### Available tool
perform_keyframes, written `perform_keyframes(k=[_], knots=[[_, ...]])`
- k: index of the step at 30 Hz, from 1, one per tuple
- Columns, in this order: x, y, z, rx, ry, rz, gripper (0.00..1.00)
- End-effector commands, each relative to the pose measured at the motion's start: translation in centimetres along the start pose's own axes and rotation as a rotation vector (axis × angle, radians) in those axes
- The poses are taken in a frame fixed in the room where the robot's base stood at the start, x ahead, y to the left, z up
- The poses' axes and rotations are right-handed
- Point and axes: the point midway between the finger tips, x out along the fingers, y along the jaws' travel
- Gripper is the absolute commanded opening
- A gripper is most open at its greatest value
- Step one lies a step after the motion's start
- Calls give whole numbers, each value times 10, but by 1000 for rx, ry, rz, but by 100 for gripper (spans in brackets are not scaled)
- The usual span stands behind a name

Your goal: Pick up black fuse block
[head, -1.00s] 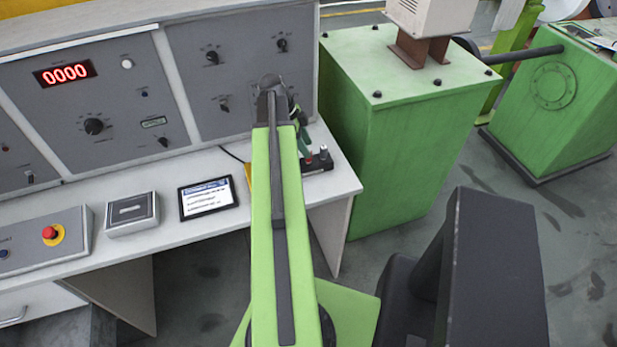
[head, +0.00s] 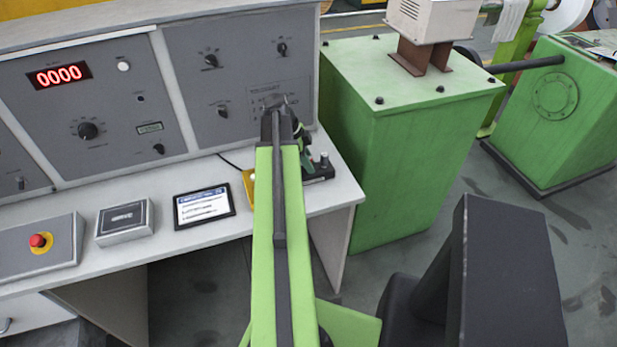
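A small black block-like object (head: 320,169) with upright knobs sits at the right end of the white desk (head: 335,197). It may be the black fuse block, but it is partly hidden by my arm and too small to tell surely. My green arm reaches forward over the desk. My gripper (head: 303,143) is mostly hidden behind the arm's far end, close to the left of the black object. I cannot see its fingertips clearly, nor whether it touches or holds anything.
A tablet (head: 204,206), a grey box (head: 124,222) and a red stop button (head: 40,240) lie on the desk left of my arm. A yellow item (head: 249,187) is partly behind the arm. The control panel (head: 225,90) rises behind; a green cabinet (head: 410,150) stands right.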

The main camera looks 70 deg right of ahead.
Motion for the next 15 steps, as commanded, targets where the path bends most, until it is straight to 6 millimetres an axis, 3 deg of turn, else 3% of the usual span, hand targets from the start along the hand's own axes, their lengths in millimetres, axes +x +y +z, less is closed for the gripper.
perform_keyframes(k=[4,15], knots=[[0,0,0,0,0,0,0],[0,0,0,1,0,0,0]])
